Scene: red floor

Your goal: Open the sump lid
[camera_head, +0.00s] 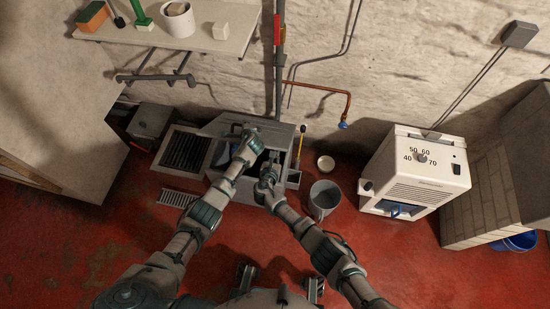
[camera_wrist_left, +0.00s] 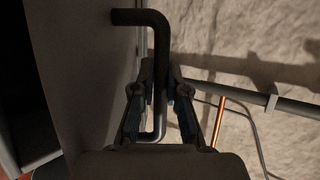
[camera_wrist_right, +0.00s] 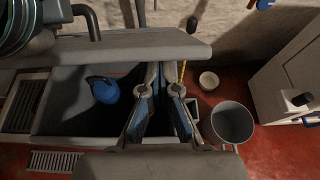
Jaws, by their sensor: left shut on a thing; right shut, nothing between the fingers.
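The sump lid (camera_head: 282,132) is a grey panel, tilted up at the back of the sump box. In the right wrist view the lid (camera_wrist_right: 140,46) shows nearly edge-on above the dark sump opening (camera_wrist_right: 75,120). In the left wrist view the lid (camera_wrist_left: 85,75) fills the left side, with a dark bent-bar handle (camera_wrist_left: 160,45). My left gripper (camera_head: 250,130) is shut on that handle; it also shows in the left wrist view (camera_wrist_left: 165,72). My right gripper (camera_head: 268,178) is shut and empty over the opening, close to the lid's edge in the right wrist view (camera_wrist_right: 165,70).
A blue object (camera_wrist_right: 103,90) is inside the sump. A grey bucket (camera_head: 324,198) and small white bowl (camera_head: 325,163) stand to the right, before a white heater-like unit (camera_head: 415,175). Grates (camera_head: 185,150) lie left. A shelf (camera_head: 225,38) and copper pipe (camera_head: 325,86) are behind.

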